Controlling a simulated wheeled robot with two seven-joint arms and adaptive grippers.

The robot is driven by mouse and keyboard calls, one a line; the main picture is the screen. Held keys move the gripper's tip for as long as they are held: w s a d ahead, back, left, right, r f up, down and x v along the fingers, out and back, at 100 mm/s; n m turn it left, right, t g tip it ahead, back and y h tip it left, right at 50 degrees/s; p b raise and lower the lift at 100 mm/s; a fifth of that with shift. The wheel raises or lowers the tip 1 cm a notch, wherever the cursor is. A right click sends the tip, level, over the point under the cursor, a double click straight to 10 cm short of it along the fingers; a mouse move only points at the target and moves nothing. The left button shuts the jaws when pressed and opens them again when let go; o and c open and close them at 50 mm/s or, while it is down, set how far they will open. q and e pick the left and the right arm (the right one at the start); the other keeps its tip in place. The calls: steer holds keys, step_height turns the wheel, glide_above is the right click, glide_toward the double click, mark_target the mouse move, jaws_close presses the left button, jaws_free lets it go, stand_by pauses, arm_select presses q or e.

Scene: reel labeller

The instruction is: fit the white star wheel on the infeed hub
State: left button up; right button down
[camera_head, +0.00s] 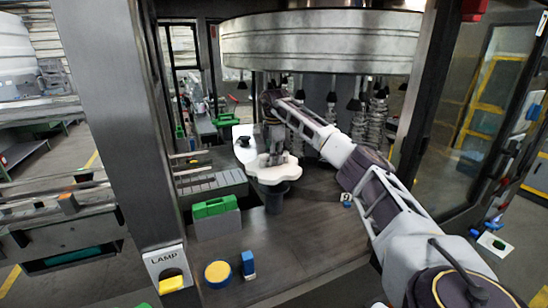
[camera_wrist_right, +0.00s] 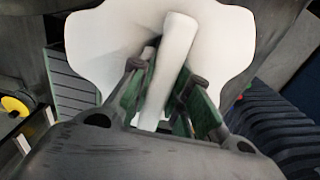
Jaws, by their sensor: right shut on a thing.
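The white star wheel (camera_head: 268,173) is level over a dark, round post (camera_head: 273,199), which looks like the infeed hub. Whether the wheel touches the post or hovers just above it I cannot tell. My right gripper (camera_head: 277,157) is above the wheel, shut on its upright white grip. In the right wrist view the wheel's lobed white plate (camera_wrist_right: 95,45) spreads behind the right gripper (camera_wrist_right: 168,90), and the pale grip (camera_wrist_right: 172,55) runs between its fingers. The wheel hides the top of the post. My left gripper is not in view.
A white plate with a black knob (camera_head: 244,141) stands just behind the wheel. A green-topped block (camera_head: 215,207), a yellow disc (camera_head: 218,273) and a small blue block (camera_head: 248,263) are at the front left. A big metal drum (camera_head: 320,42) hangs above. The dark tabletop (camera_head: 310,235) is clear in front.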

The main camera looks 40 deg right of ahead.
steer(key=shift+f+b, duration=0.85)
steer(key=shift+f, duration=2.3)
steer(key=c, duration=1.3)
jaws_free()
steer(key=shift+o, duration=0.2)
steer(key=shift+r, duration=6)
steer(key=shift+s+a, duration=0.1)
steer(key=shift+s, duration=0.05)
